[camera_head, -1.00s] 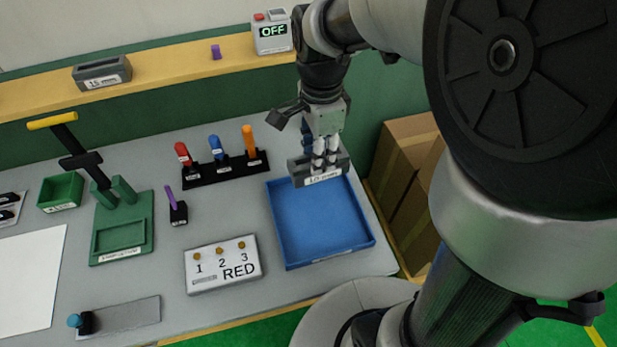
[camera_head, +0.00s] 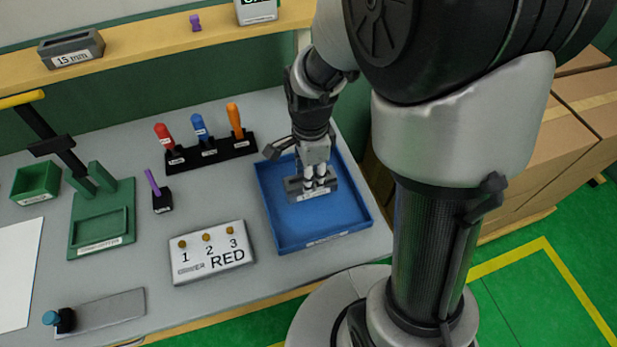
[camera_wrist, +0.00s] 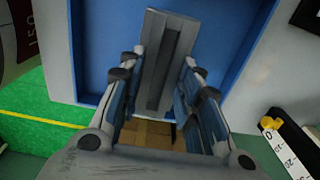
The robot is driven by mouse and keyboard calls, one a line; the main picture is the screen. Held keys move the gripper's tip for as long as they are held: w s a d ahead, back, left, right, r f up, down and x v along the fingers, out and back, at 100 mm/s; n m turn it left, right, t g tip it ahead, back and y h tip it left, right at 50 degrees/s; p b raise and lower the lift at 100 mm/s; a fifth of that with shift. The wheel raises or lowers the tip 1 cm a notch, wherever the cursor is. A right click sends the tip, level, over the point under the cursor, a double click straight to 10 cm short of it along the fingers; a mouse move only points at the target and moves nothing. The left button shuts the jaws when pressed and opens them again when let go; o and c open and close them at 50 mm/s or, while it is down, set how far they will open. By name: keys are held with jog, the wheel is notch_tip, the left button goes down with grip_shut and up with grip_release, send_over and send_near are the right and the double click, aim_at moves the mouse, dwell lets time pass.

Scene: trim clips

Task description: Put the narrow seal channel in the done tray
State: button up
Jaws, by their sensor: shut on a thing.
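The narrow seal channel, a grey slotted block (camera_head: 294,185), is held in my gripper (camera_head: 318,186). In the wrist view the channel (camera_wrist: 166,60) lies lengthwise between the fingers of my gripper (camera_wrist: 160,85), its long groove facing the camera. The gripper is shut on it. The blue done tray (camera_head: 267,200) is directly beneath; its blue floor and walls (camera_wrist: 85,45) also show around the channel in the wrist view. The channel is over the inside of the tray, low down; I cannot tell whether it touches the floor. No other thing shows in the tray.
A rack (camera_head: 212,152) with red, blue and orange tools stands behind the tray. A RED label box (camera_head: 212,252) is to its left. A 15 mm channel (camera_head: 70,48) sits on the back shelf. Cardboard boxes (camera_head: 540,150) stand at the right.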

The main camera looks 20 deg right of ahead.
jog(key=shift+f+b, duration=0.55)
jog(key=shift+f, duration=1.25)
jog(key=shift+f, duration=0.15)
jog(key=o, duration=1.1)
